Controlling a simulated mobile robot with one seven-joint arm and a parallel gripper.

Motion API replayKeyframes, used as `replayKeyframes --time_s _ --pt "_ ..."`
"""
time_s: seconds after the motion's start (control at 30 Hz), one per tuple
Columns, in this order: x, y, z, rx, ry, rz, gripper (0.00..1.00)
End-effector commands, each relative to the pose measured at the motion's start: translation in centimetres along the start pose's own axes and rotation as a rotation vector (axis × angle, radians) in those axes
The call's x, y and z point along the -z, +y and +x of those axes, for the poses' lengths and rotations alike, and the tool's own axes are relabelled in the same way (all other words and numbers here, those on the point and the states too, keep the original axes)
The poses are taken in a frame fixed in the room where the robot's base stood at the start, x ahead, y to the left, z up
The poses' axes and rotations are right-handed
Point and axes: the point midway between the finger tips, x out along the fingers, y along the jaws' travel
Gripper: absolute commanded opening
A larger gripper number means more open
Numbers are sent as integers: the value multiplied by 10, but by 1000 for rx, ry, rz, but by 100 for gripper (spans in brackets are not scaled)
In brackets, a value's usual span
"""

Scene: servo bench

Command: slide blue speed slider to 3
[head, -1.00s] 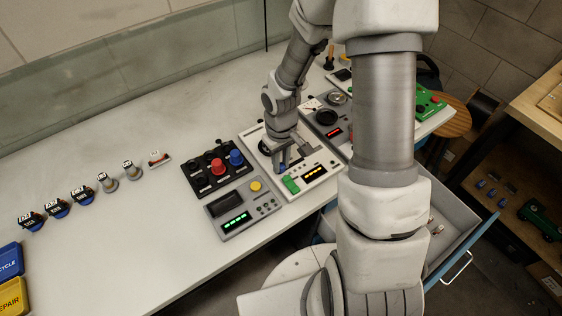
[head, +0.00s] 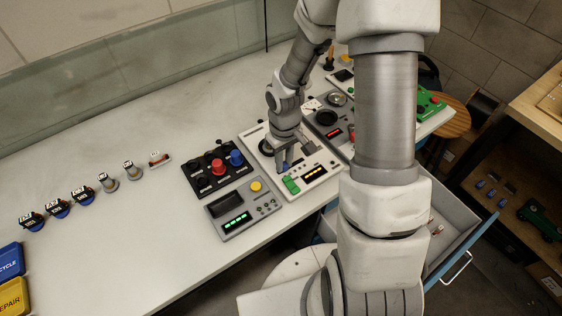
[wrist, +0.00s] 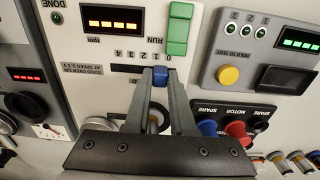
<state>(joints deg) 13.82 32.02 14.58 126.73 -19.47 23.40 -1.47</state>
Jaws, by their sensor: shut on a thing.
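The blue speed slider knob (wrist: 160,84) sits between my two fingertips in the wrist view. My gripper (wrist: 159,80) is shut on it. The slider's slot (wrist: 128,69) runs to the left of the knob, under a printed 0 to 4 scale (wrist: 130,54) that appears upside down. The knob is at the 0 end, about between 0 and 1. In the head view, my gripper (head: 284,166) is low over the light panel (head: 312,186), and the fingers mostly hide the knob there.
On the same panel are a green RUN switch (wrist: 179,28) and an orange rpm display (wrist: 113,19). A grey box with a yellow button (wrist: 228,75) and a black box with red and blue knobs (head: 207,167) stand close beside it. The bench's left part has free room.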

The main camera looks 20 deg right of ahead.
Motion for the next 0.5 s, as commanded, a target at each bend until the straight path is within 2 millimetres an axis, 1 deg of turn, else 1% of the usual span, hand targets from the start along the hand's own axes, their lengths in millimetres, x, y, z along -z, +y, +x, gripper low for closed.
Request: replayKeyframes --time_s 0.03,0.1,0.2,0.3,0.5 --pt "1 12 -3 -1 1 7 0" --pt "0 24 -3 -1 2 6 0" --pt "0 35 -2 -2 2 4 0" --pt "0 39 -1 -2 2 3 0" --pt "0 38 -1 -2 3 2 0"
